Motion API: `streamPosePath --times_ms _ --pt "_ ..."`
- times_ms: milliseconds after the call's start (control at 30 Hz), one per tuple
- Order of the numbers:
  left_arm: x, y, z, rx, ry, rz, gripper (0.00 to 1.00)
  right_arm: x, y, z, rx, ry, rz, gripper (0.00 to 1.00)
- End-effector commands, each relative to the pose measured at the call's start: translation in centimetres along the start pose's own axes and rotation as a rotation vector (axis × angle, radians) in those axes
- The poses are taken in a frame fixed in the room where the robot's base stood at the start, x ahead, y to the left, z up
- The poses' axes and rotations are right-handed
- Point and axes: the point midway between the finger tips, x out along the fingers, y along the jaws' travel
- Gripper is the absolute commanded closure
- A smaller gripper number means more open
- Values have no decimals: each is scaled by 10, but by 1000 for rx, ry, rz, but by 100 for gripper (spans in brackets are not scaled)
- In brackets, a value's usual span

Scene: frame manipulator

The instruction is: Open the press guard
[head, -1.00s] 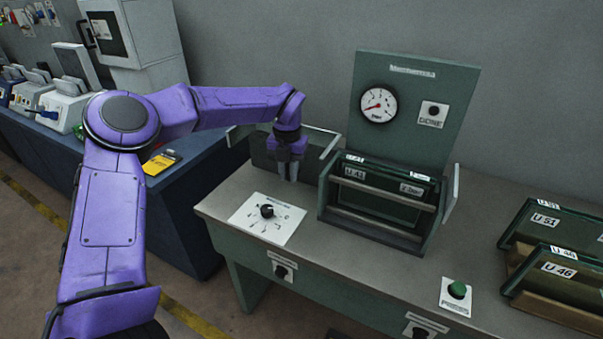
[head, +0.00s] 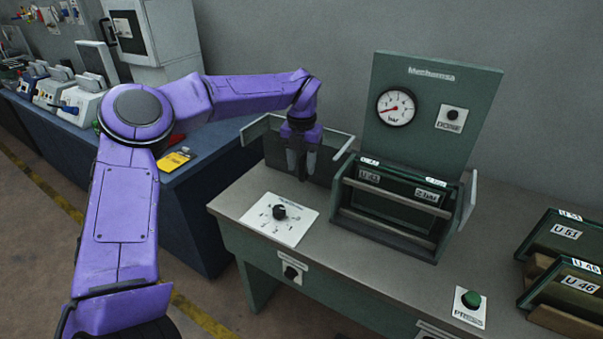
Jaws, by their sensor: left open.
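The press (head: 424,110) stands on the grey-green bench, with a gauge on its tall green back plate. A dark panel with a pale frame (head: 255,128), which looks like the press guard, stands to the left of the press; its frame reaches toward the press's left side. My left gripper (head: 302,170) points down in front of this panel, jaws open, fingers apart with nothing seen between them. I cannot tell whether a finger touches the panel. A cassette labelled U 43 (head: 371,176) sits in the press. My right gripper is out of view.
A dial plate (head: 261,213) lies on the bench in front of my left gripper. A green button (head: 471,299) is at the front right. Labelled cassettes (head: 560,232) stand at the right edge. A blue counter (head: 200,210) with devices is at the left.

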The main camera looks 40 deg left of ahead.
Motion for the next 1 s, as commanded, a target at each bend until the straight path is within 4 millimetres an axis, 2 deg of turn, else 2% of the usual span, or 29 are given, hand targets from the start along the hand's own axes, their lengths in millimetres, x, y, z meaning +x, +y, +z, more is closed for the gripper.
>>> streamPosePath --times_ms 200,333,467,1000 --pt "-50 0 1 -2 -3 0 56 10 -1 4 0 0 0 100" --pt "-68 0 1 -2 -1 0 56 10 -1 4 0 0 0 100" --pt "-73 0 0 0 1 0 56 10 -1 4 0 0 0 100" --pt "-73 0 0 -1 2 -1 56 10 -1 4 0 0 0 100"
